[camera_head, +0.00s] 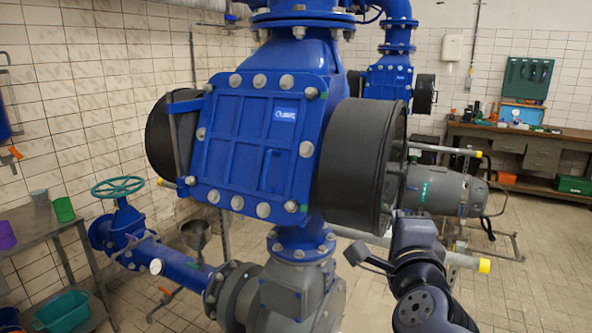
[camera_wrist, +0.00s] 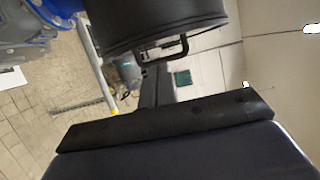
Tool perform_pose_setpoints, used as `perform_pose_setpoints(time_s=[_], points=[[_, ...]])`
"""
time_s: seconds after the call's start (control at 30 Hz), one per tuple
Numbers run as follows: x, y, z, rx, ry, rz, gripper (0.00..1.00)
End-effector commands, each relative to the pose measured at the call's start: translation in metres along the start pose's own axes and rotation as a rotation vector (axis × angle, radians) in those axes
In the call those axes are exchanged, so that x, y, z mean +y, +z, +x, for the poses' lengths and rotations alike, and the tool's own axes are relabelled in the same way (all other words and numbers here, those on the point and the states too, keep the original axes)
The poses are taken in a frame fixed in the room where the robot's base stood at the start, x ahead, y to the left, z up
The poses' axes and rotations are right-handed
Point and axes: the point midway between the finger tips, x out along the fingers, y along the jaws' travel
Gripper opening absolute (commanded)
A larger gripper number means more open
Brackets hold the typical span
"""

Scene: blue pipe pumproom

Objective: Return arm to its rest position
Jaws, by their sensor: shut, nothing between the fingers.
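My arm (camera_head: 425,285) rises from the lower right in the head view, in front of the pipework and to the right of the blue housing. Its upper end is near the large black round cover, but the fingers cannot be made out there. In the wrist view my gripper (camera_wrist: 156,78) shows as dark fingers standing close together beyond a black crossbar. It is shut and holds nothing. A black cylindrical cover (camera_wrist: 155,20) is just beyond the fingertips in the picture; I cannot tell the gap.
The blue housing (camera_head: 258,140) with its black round cover (camera_head: 350,165) fills the middle. A grey motor (camera_head: 440,190) and yellow-ended rails stand behind my arm. A workbench (camera_head: 530,150) is at the back right. Tiled floor (camera_head: 540,280) at the lower right is clear.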

Motion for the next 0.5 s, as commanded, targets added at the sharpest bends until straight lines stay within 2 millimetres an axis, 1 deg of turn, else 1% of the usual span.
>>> perform_pose_setpoints(time_s=[0.13, 0.5], points=[[0.004, -0.006, 0.005, 0.002, -0.002, 0.001, 0.0], [0.006, -0.027, 0.022, 0.005, 0.0, 0.0, 0.0]])
